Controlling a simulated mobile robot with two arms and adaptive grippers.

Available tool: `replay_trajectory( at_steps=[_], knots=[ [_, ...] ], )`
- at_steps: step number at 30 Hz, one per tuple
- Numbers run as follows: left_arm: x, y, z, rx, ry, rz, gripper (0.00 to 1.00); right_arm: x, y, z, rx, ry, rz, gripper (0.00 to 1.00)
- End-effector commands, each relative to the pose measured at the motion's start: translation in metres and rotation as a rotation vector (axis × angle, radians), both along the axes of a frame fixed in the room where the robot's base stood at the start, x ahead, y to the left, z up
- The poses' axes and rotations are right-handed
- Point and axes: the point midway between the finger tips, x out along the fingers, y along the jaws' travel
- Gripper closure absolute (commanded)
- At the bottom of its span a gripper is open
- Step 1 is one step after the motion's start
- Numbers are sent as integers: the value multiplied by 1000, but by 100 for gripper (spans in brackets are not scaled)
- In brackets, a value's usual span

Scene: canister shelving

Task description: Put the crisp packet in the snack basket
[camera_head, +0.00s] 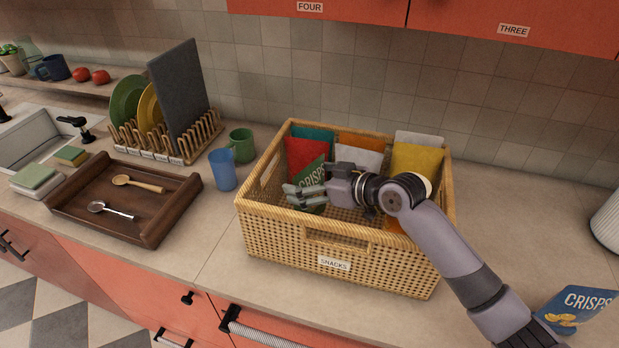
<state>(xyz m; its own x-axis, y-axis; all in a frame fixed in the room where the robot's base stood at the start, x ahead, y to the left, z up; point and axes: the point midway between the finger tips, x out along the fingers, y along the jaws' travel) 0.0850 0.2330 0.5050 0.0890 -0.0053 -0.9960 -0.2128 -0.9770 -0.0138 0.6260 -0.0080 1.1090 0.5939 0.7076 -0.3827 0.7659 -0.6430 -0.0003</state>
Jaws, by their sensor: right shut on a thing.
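The snack basket (262,232) is a tan wicker basket labelled SNACKS, standing on the counter. My right gripper (290,194) reaches over the basket from the right, its fingers at the left part of the opening. It is shut on a green crisp packet (316,171), marked CRISPS, which is tilted inside the basket opening. The fingers hide part of this packet, and I cannot tell whether it touches the basket's bottom. A blue crisp packet (585,303) lies at the lower right of the counter, partly cut off by the frame. My left gripper is not in view.
Red (300,152), yellow (415,158) and other packets stand at the basket's back. A blue cup (222,170) and green mug (242,146) stand left of it, near a brown tray (150,232) and a dish rack (165,150). Counter right of the basket is mostly clear.

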Motion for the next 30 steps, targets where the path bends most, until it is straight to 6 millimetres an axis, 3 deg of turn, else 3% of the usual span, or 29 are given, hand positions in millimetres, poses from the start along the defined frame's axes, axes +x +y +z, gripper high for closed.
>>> replay_trajectory(
  at_steps=[1,2,7,17,22,24,30],
  knots=[
    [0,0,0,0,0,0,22,0,0,1,1,-1,0,41],
    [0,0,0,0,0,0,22,0,0,0,0,0,0,12],
    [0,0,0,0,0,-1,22,0,0,1,0,0,0,1],
    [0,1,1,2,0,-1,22,0,0,1,0,0,0,0],
    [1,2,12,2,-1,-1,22,0,0,17,2,-1,0,0],
    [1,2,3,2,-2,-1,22,-6,-9,14,-3,-2,-1,0],
    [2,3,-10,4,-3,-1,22,-32,-40,30,-4,-4,-1,0]
  ],
)
